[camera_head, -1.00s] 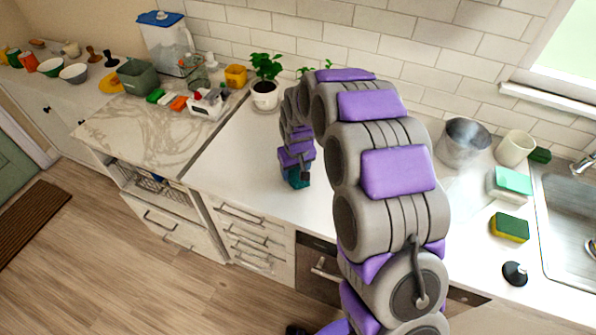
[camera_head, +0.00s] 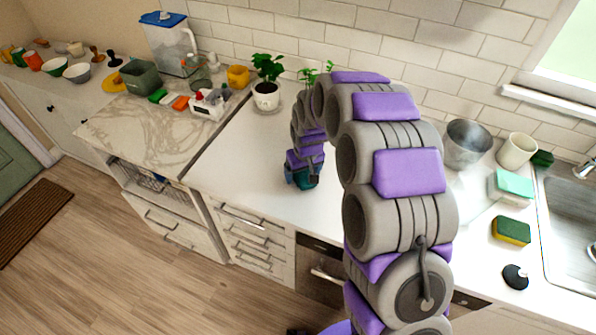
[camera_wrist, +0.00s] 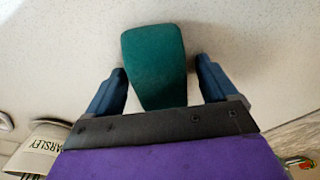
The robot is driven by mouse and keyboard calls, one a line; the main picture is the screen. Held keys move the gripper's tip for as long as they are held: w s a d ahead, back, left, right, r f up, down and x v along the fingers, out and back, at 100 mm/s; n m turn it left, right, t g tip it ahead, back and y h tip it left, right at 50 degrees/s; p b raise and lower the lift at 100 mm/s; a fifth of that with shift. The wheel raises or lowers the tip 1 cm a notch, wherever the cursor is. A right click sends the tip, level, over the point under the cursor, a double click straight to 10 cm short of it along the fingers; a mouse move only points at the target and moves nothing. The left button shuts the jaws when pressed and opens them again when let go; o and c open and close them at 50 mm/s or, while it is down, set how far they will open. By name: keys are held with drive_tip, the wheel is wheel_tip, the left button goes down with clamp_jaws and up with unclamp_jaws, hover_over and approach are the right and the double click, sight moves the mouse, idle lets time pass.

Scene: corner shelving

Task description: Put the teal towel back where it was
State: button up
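The teal towel (camera_wrist: 155,62) is a small folded bundle between the two blue fingers of my gripper (camera_wrist: 160,80) in the wrist view. The fingers stand apart, with narrow gaps showing on both sides of the towel. In the head view the towel (camera_head: 306,181) shows as a small teal patch under my gripper (camera_head: 300,182), low at the white countertop (camera_head: 240,170). The arm partly hides it. I cannot tell for certain whether the towel rests on the counter.
A potted plant (camera_head: 266,85) stands behind my gripper, and a pot lettered "PARSLEY" (camera_wrist: 42,148) shows in the wrist view. A metal pot (camera_head: 466,145), a cream cup (camera_head: 515,150), sponges (camera_head: 511,229) and the sink are right. The counter left of my gripper is clear.

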drive_tip(key=shift+d+r, duration=0.2)
drive_tip(key=shift+d, duration=0.9)
drive_tip(key=shift+a, duration=0.25)
drive_tip(key=a+r, duration=0.2)
drive_tip(key=r, duration=0.1)
drive_tip(key=shift+s+a+r+p, duration=0.1)
drive_tip(key=shift+s+a+p, duration=0.1)
drive_tip(key=shift+p, duration=0.15)
drive_tip(key=s+d+r+p, duration=0.1)
drive_tip(key=s+d+r, duration=0.1)
drive_tip(key=r, duration=0.3)
drive_tip(key=s+d+r+p, duration=0.1)
drive_tip(key=s+r, duration=0.1)
drive_tip(key=r, duration=0.4)
drive_tip(key=s+d+r+m+g, duration=0.1)
drive_tip(key=s+d+r, duration=0.2)
drive_tip(key=s+d, duration=0.5)
drive_tip(key=s+d+r+m+g, duration=0.15)
drive_tip(key=s+d+r, duration=0.25)
drive_tip(key=s, duration=0.7)
drive_tip(key=s+d+m, duration=0.1)
drive_tip(key=s+m, duration=0.1)
drive_tip(key=s, duration=1.4)
drive_tip(key=shift+d+f+g+h, duration=0.3)
drive_tip(key=shift+d+f+g, duration=0.05)
drive_tip(key=shift+d, duration=0.05)
